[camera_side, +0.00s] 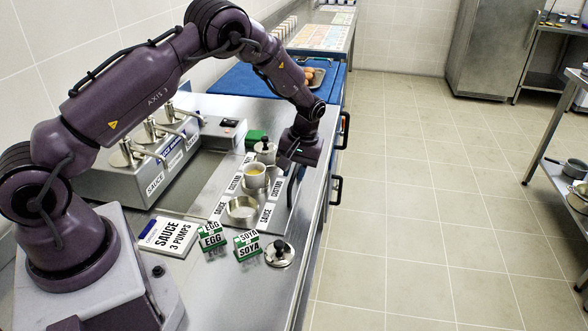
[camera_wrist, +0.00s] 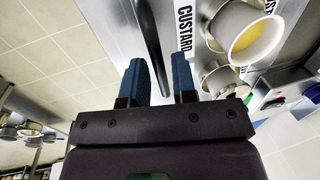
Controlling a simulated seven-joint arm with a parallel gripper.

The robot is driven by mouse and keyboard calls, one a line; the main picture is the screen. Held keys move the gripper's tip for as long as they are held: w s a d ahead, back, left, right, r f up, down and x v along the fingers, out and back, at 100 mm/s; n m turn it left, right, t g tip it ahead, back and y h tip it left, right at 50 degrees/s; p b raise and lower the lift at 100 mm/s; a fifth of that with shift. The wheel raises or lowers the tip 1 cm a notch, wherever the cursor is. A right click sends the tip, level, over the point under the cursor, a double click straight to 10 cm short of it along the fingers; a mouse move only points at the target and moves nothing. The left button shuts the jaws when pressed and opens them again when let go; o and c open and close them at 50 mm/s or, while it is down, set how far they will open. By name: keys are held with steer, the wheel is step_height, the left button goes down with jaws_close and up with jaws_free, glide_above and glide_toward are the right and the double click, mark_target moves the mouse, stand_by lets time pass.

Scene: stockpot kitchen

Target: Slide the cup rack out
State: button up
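The cup rack (camera_side: 217,198) is a flat metal tray on the counter in the side view, with CUSTARD and SAUCE labels along its edges. My gripper (camera_side: 299,152) is over the rack's far right end. In the wrist view my gripper (camera_wrist: 159,70) has two blue fingers apart, with nothing clearly held. A dark bar (camera_wrist: 147,35) beside the CUSTARD label extends toward the gap between them. Contact cannot be told.
Sauce pumps (camera_side: 150,130) stand on a metal unit behind the rack. Open floor (camera_side: 400,200) lies right of the counter.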

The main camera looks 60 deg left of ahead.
steer(key=shift+o, duration=0.7)
step_height(320, 180, up, 13)
steer(key=w+d, duration=0.1)
steer(key=shift+w+d, duration=0.4)
steer(key=shift+f, duration=0.15)
steer(key=s+d+r+m+t, duration=0.2)
steer(key=s+r, duration=0.3)
steer(key=s, duration=0.4)
steer(key=s+d+r+m+t+h, duration=0.1)
steer(key=s+d+r+m, duration=0.3)
steer(key=s, duration=0.5)
steer(key=s+d+r+m+t, duration=0.3)
steer(key=s+d+r+t, duration=0.1)
steer(key=s+r, duration=0.4)
steer(key=shift+s+h, duration=0.3)
steer(key=shift+s, duration=0.6)
